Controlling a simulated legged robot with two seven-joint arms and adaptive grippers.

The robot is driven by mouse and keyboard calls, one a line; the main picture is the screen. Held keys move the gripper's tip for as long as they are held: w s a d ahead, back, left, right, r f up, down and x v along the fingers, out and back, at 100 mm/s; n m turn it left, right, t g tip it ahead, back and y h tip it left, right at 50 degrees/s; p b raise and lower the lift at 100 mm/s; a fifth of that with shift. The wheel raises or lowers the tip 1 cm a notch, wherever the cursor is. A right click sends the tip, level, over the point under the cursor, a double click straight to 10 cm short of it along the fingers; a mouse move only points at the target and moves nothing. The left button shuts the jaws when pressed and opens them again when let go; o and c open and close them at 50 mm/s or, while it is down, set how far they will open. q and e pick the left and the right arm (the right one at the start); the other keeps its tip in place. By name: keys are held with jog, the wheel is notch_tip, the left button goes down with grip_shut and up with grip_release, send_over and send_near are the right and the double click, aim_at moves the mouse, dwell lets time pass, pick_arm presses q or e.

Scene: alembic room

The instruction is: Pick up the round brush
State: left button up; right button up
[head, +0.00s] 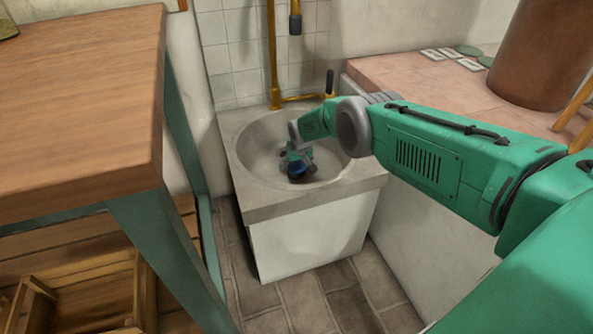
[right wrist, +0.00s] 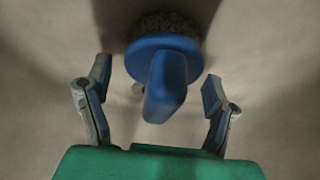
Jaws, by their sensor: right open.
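The round brush (right wrist: 165,80) has a blue handle and blue round head with dark bristles. In the right wrist view it lies between and slightly beyond the open fingers of my right gripper (right wrist: 155,95), with a gap on both sides. In the head view the brush (head: 297,170) shows as a blue patch inside the sink basin (head: 258,155), partly hidden by my right gripper (head: 299,158). My right gripper points down into the basin. My left gripper is not in view.
The sink's stone rim (head: 262,205) surrounds the basin. A brass tap (head: 273,60) rises behind it. A wooden table (head: 80,100) stands at the left and a tiled counter (head: 430,80) at the right. A brown cylinder (head: 540,50) stands on that counter.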

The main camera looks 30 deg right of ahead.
jog(key=c, duration=1.4)
jog(key=shift+o, duration=0.2)
jog(key=shift+r, duration=0.15)
